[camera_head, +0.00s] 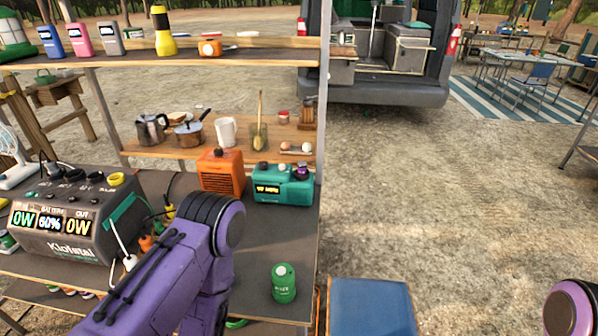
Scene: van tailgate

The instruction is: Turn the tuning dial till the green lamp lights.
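A teal radio-like box (290,191) with a small lit yellow display (267,189) stands on the table, right of an orange box. Several small knobs or parts sit along its top, including a dark purple one (303,172). I cannot tell which one is the tuning dial, and I make out no lit green lamp. My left arm comes in from the lower left and bends in front of the table, left of the teal box. Its gripper is not in view. Only a piece of my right arm shows at the lower right corner, without its gripper.
An orange slatted box (221,172) stands close left of the teal box. A grey power station (62,228) with cables is at the left. A green canister (284,283) stands near the table's right edge.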

